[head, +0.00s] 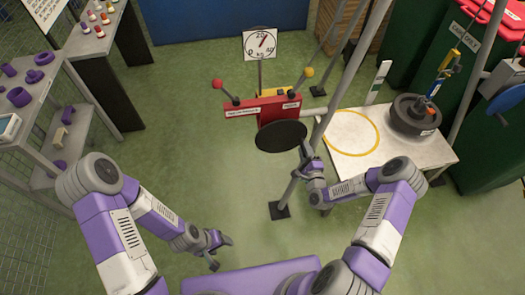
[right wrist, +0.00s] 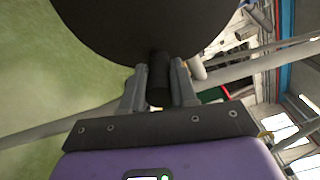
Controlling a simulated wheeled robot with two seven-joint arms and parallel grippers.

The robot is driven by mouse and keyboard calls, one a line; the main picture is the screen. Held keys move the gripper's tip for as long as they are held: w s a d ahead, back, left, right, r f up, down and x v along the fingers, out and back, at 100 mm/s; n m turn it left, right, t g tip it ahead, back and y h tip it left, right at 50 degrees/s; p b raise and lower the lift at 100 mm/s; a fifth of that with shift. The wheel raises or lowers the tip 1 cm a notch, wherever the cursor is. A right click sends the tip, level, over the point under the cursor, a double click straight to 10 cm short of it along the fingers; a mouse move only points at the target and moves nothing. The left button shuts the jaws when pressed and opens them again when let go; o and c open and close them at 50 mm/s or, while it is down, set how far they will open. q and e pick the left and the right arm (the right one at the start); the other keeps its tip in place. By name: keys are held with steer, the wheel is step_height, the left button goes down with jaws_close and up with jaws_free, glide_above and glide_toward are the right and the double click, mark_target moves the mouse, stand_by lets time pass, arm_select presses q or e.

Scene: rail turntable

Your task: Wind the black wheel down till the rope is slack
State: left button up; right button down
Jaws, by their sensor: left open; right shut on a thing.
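The black wheel (head: 281,136) is a dark disc on the front of a red housing (head: 262,108) with a sign on each side. My right gripper (head: 305,158) is at the wheel's lower right edge. In the right wrist view the wheel (right wrist: 150,25) fills the top, and the gripper (right wrist: 160,88) is shut on its short black handle (right wrist: 160,72). A dark round weight (head: 414,116) stands on the white table, with a blue and yellow hook piece (head: 436,78) above it. I cannot make out the rope. My left gripper (head: 222,252) is open and empty, low over the floor.
A red-knobbed lever (head: 217,84) and a yellow-knobbed lever (head: 308,73) rise from the housing. A dial (head: 263,43) stands behind. Grey poles (head: 345,75) rise beside the white table (head: 365,166) with its yellow ring. Shelves stand left; open green floor lies between.

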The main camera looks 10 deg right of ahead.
steer(key=shift+d+r+n+p, duration=0.2)
steer(key=shift+r+n+p, duration=0.3)
steer(key=shift+r+n, duration=0.6)
steer(key=shift+r+n+p, duration=0.35)
steer(key=shift+r+n, duration=0.1)
steer(key=shift+n, duration=0.35)
steer(key=shift+w+r+n, duration=0.1)
steer(key=shift+r+n, duration=0.3)
steer(key=shift+n, duration=0.1)
steer(key=shift+r, duration=0.1)
steer(key=shift+a+r+n+p, duration=0.1)
steer(key=shift+r+n+p, duration=0.6)
steer(key=shift+n, duration=0.5)
steer(key=shift+r, duration=0.1)
steer(key=shift+r, duration=0.15)
